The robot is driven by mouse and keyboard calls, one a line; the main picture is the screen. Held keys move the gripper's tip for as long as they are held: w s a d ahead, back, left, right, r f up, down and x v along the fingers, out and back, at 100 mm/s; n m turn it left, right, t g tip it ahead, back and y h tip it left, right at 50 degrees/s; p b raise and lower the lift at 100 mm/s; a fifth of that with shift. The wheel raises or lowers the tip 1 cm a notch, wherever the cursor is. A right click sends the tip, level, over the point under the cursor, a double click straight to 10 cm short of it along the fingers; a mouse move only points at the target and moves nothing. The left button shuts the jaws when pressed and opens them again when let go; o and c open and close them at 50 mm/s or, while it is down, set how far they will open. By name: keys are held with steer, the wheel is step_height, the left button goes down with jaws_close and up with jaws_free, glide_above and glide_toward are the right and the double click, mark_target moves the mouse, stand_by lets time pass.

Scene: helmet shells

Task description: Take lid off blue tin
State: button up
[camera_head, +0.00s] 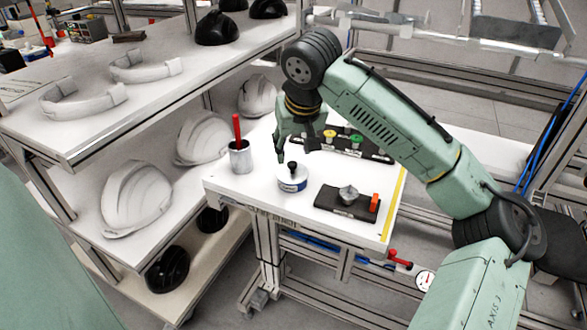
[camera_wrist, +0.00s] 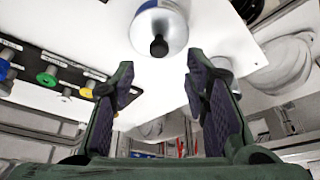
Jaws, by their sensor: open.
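The blue tin (camera_head: 292,184) stands upright on the white table, with a blue band on its side. Its pale round lid (camera_head: 292,172) is on it and carries a black knob (camera_head: 292,165). In the wrist view the lid (camera_wrist: 160,30) and its knob (camera_wrist: 159,46) are at the top middle, ahead of the fingertips. My gripper (camera_head: 296,150) is open and empty, just above and behind the tin in the head view. In the wrist view my gripper (camera_wrist: 158,82) shows its two dark-padded fingers wide apart, with the knob beyond the gap.
A metal cup (camera_head: 241,157) with a red-handled tool stands left of the tin. A black block with a metal part (camera_head: 348,193) lies to the right. A black rack with coloured pieces (camera_head: 352,146) is behind. White helmet shells (camera_head: 136,198) fill the left shelf.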

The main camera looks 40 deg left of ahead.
mark_target(292, 163)
steer(key=p+x, duration=0.1)
steer(key=x, duration=0.4)
steer(key=shift+s+d+f+p, duration=0.1)
steer(key=shift+d+f+p, duration=0.1)
steer(key=shift+p, duration=0.1)
jaws_close()
